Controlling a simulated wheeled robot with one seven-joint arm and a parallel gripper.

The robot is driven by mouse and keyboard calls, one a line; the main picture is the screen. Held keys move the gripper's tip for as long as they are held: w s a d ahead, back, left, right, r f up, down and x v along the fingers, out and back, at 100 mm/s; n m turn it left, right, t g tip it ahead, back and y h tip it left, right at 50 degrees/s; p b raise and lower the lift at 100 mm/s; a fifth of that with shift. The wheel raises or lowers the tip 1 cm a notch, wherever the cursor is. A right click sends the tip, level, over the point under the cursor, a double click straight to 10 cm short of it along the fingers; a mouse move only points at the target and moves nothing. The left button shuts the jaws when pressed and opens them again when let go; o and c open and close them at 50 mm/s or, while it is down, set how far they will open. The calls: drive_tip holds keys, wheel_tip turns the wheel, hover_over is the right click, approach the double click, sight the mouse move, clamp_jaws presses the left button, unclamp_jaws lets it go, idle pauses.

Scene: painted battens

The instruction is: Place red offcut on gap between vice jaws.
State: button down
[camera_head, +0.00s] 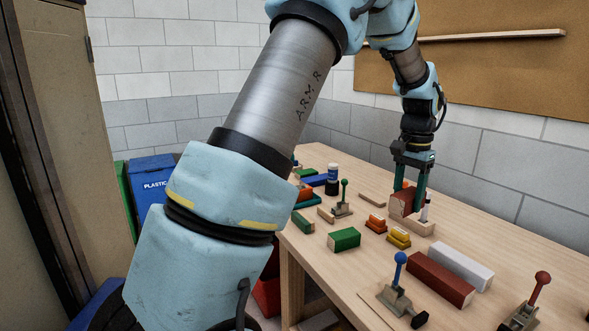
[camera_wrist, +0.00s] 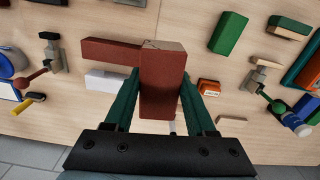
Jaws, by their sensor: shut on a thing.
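My gripper (camera_head: 408,187) is shut on the red offcut (camera_head: 399,205), a reddish-brown block hanging between the two green fingers. In the wrist view the offcut (camera_wrist: 163,88) fills the space between the fingers (camera_wrist: 160,95). Below the offcut in the head view is a low pale wooden piece (camera_head: 420,229) on the bench, with a small black-and-white upright part (camera_head: 426,207) beside the offcut. This may be the vice. The offcut and fingers hide most of it, so I cannot make out the gap between its jaws or whether the offcut touches it.
A long dark red batten (camera_head: 440,279) and a white batten (camera_head: 463,264) lie nearer on the bench. Clamps with blue (camera_head: 400,258), red (camera_head: 542,278) and green (camera_head: 343,183) knobs stand around. A green block (camera_head: 344,239) lies left.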

drive_tip(key=w+a+f+n, duration=0.1)
drive_tip(key=a+f+n, duration=0.2)
drive_tip(key=a, duration=0.9)
drive_tip(key=w+a+f+n, duration=0.1)
drive_tip(key=a+f+n, duration=0.3)
drive_tip(key=a+f, duration=0.6)
drive_tip(key=w+a+f+n, duration=0.1)
drive_tip(key=a+f+n, duration=0.3)
drive_tip(key=a, duration=1)
wheel_tip(320, 180, down, 3)
drive_tip(key=shift+w+a+f, duration=0.1)
drive_tip(key=shift+w+a, duration=0.15)
drive_tip(key=shift+a, duration=0.15)
